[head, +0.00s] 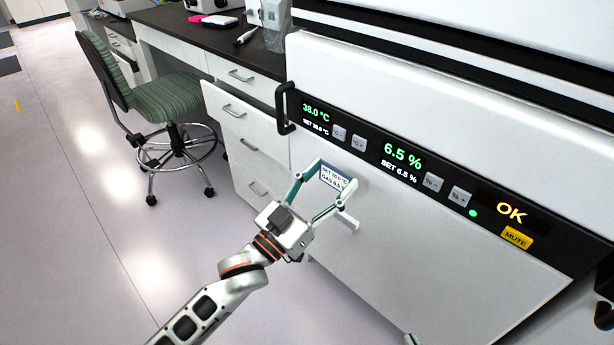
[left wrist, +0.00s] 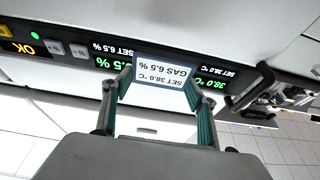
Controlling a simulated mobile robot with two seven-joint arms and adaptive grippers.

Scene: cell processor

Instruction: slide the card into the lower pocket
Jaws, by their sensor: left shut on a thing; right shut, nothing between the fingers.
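The card (head: 332,177) is a small white label with printed set values, reading SET 38.0 °C and GAS 6.5 %. My left gripper (head: 337,174) is shut on it, one finger at each side, in front of the white door below the control panel. In the left wrist view the card (left wrist: 163,70) appears upside down between the teal fingers. A small white ledge-like piece (head: 347,226) shows on the door just below the gripper; I cannot tell whether it is the lower pocket. Only a small tip, apparently my right gripper (head: 411,339), shows at the bottom edge.
The black control panel (head: 352,148) with lit displays and buttons runs above the door (head: 430,260). A black handle (head: 284,108) sticks out at its left end. A drawer cabinet (head: 250,135) and green chair (head: 165,98) stand at left. The floor there is open.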

